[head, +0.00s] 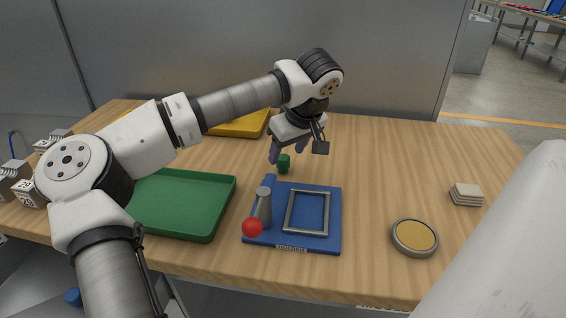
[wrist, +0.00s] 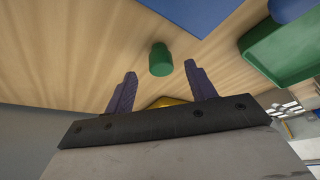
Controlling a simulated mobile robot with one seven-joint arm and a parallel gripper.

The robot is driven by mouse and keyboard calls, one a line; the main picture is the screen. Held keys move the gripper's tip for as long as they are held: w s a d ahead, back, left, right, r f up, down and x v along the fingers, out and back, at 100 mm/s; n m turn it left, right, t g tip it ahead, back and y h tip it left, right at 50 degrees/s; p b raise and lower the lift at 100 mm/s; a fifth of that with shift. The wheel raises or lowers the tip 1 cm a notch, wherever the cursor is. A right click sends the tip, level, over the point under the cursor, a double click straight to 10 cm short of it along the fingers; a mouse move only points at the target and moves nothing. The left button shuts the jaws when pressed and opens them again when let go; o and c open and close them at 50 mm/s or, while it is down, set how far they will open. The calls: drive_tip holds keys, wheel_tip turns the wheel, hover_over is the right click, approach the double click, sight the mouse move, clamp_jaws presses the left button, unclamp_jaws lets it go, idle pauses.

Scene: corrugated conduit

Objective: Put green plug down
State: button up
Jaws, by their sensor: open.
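The green plug (head: 284,163) is a short cylinder on the wooden table, just behind the blue board. It also shows in the wrist view (wrist: 160,60), where it stands on bare wood beyond my fingertips. My gripper (head: 289,152) is above and behind the plug in the head view. In the wrist view its two purple fingers (wrist: 160,84) are spread wide, with nothing held between them. The plug appears centred between the fingers; I cannot tell the exact gap to the fingertips.
A blue board (head: 334,225) with a grey frame and a red-knobbed lever (head: 253,227) lies in front of the plug. A green tray (head: 190,230) is at left, a yellow tray (head: 240,126) behind. A round tin (head: 414,238) and beige stack (head: 467,195) are at right. Wood right of the plug is clear.

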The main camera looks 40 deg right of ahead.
sight(284, 158)
drive_tip(key=shift+x, duration=1.5)
drive_tip(key=shift+a, duration=0.1)
drive_tip(key=shift+c, duration=0.5)
drive_tip(key=c, duration=1.1)
drive_tip(key=shift+o, duration=0.2)
wheel_tip(284, 158, up, 18)
drive_tip(key=shift+p, duration=0.4)
